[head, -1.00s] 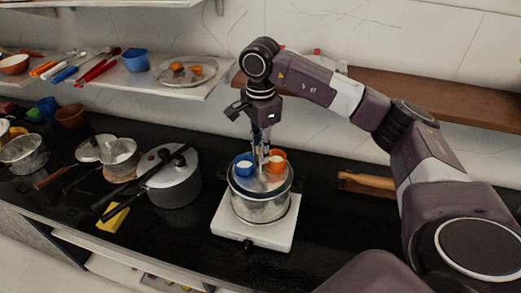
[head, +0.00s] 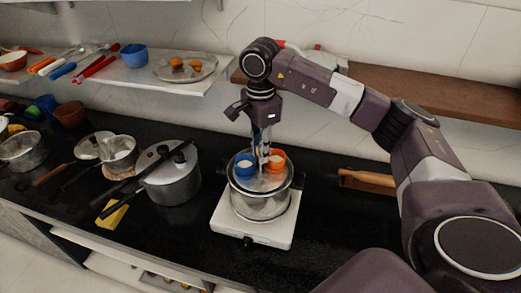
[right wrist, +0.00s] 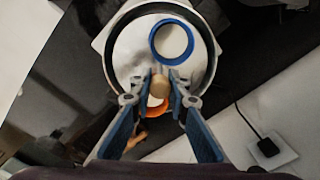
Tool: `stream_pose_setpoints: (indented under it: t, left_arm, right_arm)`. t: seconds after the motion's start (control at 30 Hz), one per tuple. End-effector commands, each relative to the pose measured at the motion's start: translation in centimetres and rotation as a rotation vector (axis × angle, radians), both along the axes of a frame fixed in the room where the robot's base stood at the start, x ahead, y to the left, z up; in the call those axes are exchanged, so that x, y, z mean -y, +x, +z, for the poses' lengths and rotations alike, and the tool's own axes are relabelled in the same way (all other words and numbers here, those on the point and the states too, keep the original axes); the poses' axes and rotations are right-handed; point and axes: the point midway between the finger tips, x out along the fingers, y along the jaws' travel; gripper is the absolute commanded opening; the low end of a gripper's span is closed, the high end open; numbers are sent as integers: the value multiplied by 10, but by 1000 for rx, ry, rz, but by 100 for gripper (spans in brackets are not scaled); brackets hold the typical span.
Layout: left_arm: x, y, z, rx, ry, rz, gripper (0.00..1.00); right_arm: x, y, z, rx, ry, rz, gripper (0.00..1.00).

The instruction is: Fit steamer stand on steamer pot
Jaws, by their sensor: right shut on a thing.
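The steamer pot (head: 262,208) is a silver metal pot on a white burner in the middle of the head view. The steamer stand (head: 264,183) is a round metal plate at the pot's mouth, carrying a blue cup (head: 243,166) and an orange cup (head: 277,160). My right gripper (head: 264,165) points down from above and is shut on the stand's central knob, which shows as a tan knob (right wrist: 159,87) in the right wrist view. The stand looks roughly level within the pot's rim; I cannot tell whether it rests there. My left gripper is out of view.
The white burner (head: 227,229) sits on the black counter (head: 330,235). A pressure cooker (head: 172,182) with black handles stands left of it, with a yellow sponge (head: 112,214) nearby. A wooden rolling pin (head: 367,180) lies to the right. A shelf (head: 135,88) holds utensils behind.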

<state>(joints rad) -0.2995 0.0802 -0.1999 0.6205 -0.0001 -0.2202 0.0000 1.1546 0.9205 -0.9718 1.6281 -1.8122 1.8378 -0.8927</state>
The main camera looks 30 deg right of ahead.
Motion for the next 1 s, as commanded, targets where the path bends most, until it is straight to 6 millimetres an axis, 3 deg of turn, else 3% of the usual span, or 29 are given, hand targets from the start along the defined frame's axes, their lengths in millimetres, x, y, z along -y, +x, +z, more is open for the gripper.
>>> stream_pose_setpoints:
  t: [0.7, 1.0]
  left_arm:
    - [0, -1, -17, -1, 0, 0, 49]
    - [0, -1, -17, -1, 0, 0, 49]
  right_arm:
    - [0, 0, -22, 1, 0, 0, 0]
    - [0, 0, -22, 1, 0, 0, 0]
